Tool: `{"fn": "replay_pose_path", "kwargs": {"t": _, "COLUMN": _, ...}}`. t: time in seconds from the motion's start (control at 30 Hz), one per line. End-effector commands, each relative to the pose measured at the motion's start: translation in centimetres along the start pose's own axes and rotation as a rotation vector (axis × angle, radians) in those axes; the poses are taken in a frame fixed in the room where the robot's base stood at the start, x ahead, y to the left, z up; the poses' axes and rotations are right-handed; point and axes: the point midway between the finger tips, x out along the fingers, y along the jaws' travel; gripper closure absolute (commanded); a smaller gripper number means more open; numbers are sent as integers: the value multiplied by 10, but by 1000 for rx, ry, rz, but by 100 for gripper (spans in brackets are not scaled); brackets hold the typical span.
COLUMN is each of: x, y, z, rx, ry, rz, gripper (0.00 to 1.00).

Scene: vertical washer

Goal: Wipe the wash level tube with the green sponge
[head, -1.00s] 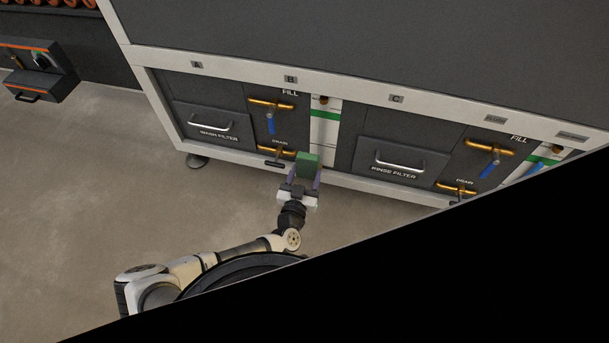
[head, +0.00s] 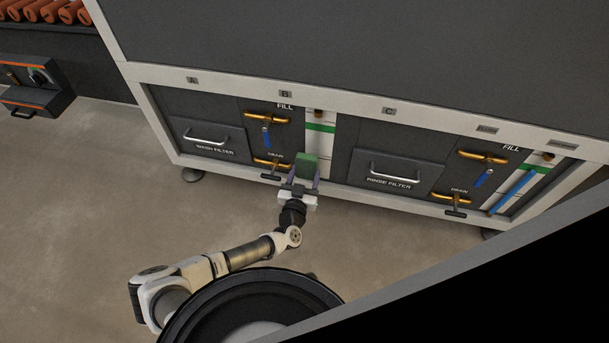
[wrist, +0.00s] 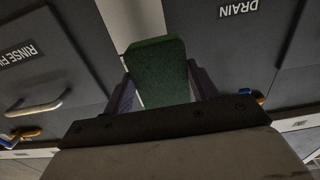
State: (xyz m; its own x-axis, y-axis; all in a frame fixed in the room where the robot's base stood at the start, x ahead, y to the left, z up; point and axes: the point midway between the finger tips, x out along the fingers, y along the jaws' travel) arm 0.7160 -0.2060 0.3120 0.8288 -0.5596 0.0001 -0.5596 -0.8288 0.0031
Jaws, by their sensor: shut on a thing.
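My gripper (head: 302,184) is shut on the green sponge (head: 307,164), a block held upright between the two purple fingers. The sponge also shows in the wrist view (wrist: 157,72), with my gripper (wrist: 160,92) around its lower part. The wash level strip (head: 319,139) is a white panel with a green band, right of the FILL and DRAIN valves. In the head view the sponge overlaps the strip's lower left part. Any clear tube there is hard to make out, and I cannot tell whether the sponge touches it.
The wash drain valve (head: 273,163) is close left of the sponge. The rinse filter drawer (head: 394,177) with its handle is to the right. Further right, a second level strip has a blue tube (head: 516,191). Open floor (head: 90,200) lies left of my arm.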

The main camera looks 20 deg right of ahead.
Motion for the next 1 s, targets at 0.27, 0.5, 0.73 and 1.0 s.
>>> {"fn": "replay_pose_path", "kwargs": {"t": 0.27, "x": 2, "y": 0, "z": 1, "rx": 0, "ry": 1, "rz": 0, "gripper": 61}}
{"fn": "replay_pose_path", "kwargs": {"t": 0.5, "x": 7, "y": 0, "z": 1, "rx": 0, "ry": 1, "rz": -1, "gripper": 61}}
{"fn": "replay_pose_path", "kwargs": {"t": 0.73, "x": 12, "y": 0, "z": 1, "rx": 0, "ry": 0, "rz": -1, "gripper": 61}}
{"fn": "replay_pose_path", "kwargs": {"t": 1.0, "x": 17, "y": 0, "z": 1, "rx": 0, "ry": 1, "rz": 0, "gripper": 61}}
